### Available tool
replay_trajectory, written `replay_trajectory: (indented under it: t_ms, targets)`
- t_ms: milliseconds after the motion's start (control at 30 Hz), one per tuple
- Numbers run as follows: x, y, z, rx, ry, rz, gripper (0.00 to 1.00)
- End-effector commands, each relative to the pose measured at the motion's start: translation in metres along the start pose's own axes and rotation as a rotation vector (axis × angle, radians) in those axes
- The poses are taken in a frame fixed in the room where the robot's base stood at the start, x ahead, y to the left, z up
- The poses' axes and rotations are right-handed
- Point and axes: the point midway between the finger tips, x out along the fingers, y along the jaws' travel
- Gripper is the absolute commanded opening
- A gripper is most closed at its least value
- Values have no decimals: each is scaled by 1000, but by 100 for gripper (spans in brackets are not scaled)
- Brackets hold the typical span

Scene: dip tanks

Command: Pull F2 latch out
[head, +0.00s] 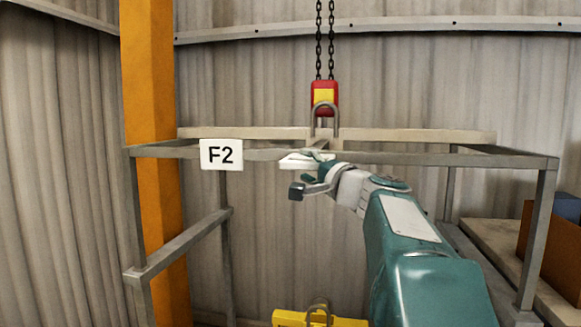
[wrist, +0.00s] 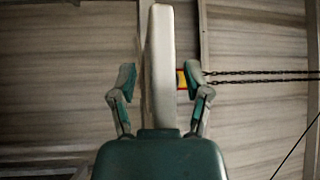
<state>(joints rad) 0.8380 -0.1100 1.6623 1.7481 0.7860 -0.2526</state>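The white F2 sign (head: 221,154) hangs on the front rail of a metal frame at left of centre. My gripper (head: 306,178) is in front of that rail, right of the sign, with its fingers apart. A short pale bar (head: 300,161) shows at the fingers. In the wrist view, a long pale bar (wrist: 160,60) lies between the two spread fingers of my gripper (wrist: 160,80), with a gap on each side. I cannot tell for certain whether this bar is the F2 latch; no other latch is clear.
A red and yellow hook block (head: 324,98) hangs on chains above the frame (head: 460,159), its shackle near a cream beam (head: 400,136). An orange column (head: 153,80) stands at left. A yellow block (head: 345,322) is below. A bench with boxes is at right.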

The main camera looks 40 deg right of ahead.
Motion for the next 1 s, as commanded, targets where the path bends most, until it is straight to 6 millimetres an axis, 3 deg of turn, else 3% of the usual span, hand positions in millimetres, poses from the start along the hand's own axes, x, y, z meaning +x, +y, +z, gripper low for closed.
replay_trajectory:
  t_ms: [33,133,933,967,1000]
  targets:
    - [0,0,0,0,0,0,45]
    - [0,0,0,0,0,0,0]
    - [-16,-2,17,2,-4,4,0]
    - [-16,-2,17,2,-4,5,36]
    - [-16,-2,17,2,-4,4,54]
